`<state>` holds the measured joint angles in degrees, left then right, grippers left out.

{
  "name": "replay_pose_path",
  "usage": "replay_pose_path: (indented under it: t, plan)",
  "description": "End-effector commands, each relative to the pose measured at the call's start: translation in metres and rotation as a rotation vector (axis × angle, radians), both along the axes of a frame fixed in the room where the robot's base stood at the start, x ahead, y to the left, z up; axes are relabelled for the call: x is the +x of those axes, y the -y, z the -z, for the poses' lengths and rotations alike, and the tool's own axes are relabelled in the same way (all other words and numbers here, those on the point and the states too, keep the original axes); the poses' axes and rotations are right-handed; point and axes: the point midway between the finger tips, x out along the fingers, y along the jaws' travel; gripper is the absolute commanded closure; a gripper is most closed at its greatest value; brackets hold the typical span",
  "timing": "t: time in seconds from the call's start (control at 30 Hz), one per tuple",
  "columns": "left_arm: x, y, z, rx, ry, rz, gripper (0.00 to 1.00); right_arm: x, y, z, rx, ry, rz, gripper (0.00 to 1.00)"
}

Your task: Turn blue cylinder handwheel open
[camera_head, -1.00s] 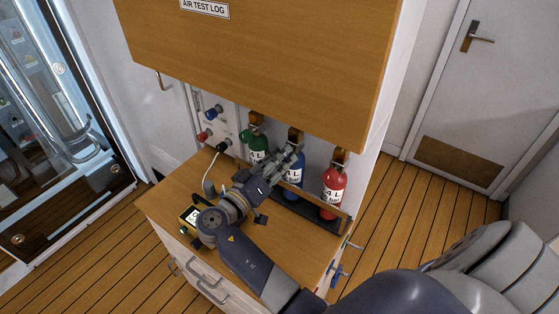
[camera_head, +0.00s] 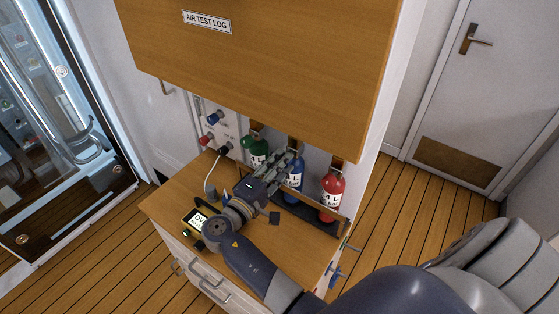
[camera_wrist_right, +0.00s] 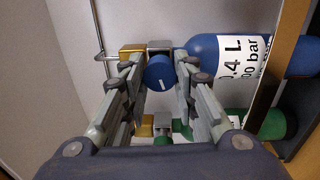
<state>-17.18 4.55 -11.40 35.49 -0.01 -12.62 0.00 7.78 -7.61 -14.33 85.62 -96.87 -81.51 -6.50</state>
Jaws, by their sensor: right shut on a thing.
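The blue cylinder (camera_head: 294,178) stands in the rack between the green cylinder (camera_head: 256,150) and the red cylinder (camera_head: 332,193). In the right wrist view, the blue cylinder (camera_wrist_right: 215,56) lies across the upper right, with its round blue handwheel (camera_wrist_right: 158,72) beside the brass valve (camera_wrist_right: 131,54). My right gripper (camera_head: 284,160) is at the top of the blue cylinder. In the right wrist view its fingers (camera_wrist_right: 160,82) are shut on the blue handwheel, one on each side. In the head view the gripper hides the handwheel. My left gripper is not in view.
A wooden cabinet (camera_head: 270,75) marked AIR TEST LOG overhangs the cylinders. A rack rail (camera_head: 312,207) runs in front of them. A small meter (camera_head: 197,219) sits on the counter (camera_head: 172,202) at left. A wall panel with knobs (camera_head: 214,117) stands behind.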

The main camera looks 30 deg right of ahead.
Motion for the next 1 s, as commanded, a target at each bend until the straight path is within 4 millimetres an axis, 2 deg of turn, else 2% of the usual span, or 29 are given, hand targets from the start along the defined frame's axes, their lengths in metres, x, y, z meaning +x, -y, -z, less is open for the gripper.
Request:
replay_pose_path:
  t: [0.03,1.0]
  plan:
    - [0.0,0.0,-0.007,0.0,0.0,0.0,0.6,0.001,0.002,-0.006,-0.023,-0.037,0.001,0.97]
    - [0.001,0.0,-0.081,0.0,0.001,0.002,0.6,0.001,0.002,-0.007,-0.375,-0.885,0.004,0.97]
